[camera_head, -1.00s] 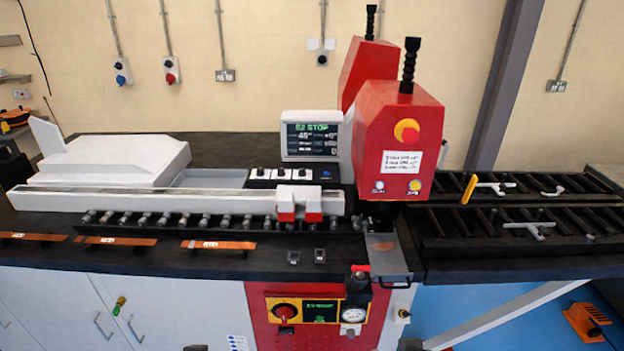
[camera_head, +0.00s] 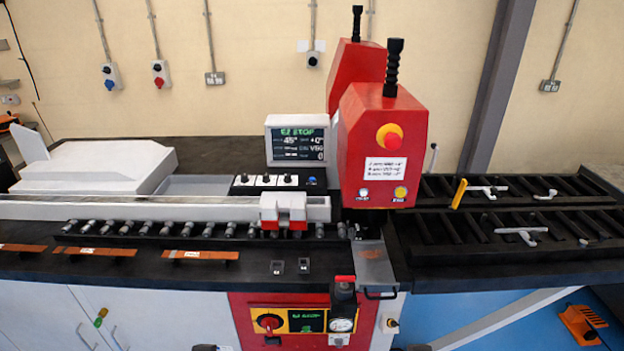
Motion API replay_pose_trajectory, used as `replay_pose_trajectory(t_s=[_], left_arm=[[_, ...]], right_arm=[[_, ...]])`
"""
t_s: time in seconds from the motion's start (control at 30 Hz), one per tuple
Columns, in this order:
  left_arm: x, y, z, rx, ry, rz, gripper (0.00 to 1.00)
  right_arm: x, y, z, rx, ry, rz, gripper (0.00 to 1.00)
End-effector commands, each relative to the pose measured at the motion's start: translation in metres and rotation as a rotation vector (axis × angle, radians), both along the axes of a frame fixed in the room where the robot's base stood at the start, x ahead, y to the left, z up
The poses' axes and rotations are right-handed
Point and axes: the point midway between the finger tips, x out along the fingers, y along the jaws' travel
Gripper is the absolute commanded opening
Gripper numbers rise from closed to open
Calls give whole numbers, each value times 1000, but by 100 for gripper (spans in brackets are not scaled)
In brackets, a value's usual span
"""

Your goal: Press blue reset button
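The blue button (camera_head: 312,181) is small and sits at the right end of a control panel (camera_head: 275,181) with several dark knobs, below the display screen (camera_head: 297,141). The screen reads "EZ STOP" in green. Nothing touches the button and it is in plain view. Only dark slivers that seem to be my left gripper (camera_head: 205,347) and my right gripper (camera_head: 418,347) show at the bottom edge. Both are far from the button, and their fingers cannot be made out.
The red press head (camera_head: 383,145) with a red-and-yellow emergency stop (camera_head: 389,137) stands right of the button. A white rail (camera_head: 150,208) with a red-and-white block (camera_head: 284,211) lies in front of the panel. Copper bars (camera_head: 200,255) lie on the front of the bench.

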Motion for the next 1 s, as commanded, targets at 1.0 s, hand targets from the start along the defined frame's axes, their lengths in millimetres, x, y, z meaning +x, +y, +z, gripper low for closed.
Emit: replay_pose_trajectory(t_s=[1.0], left_arm=[[0, 0, 0, 0, 0, 0, 56]], right_arm=[[0, 0, 0, 0, 0, 0, 0]])
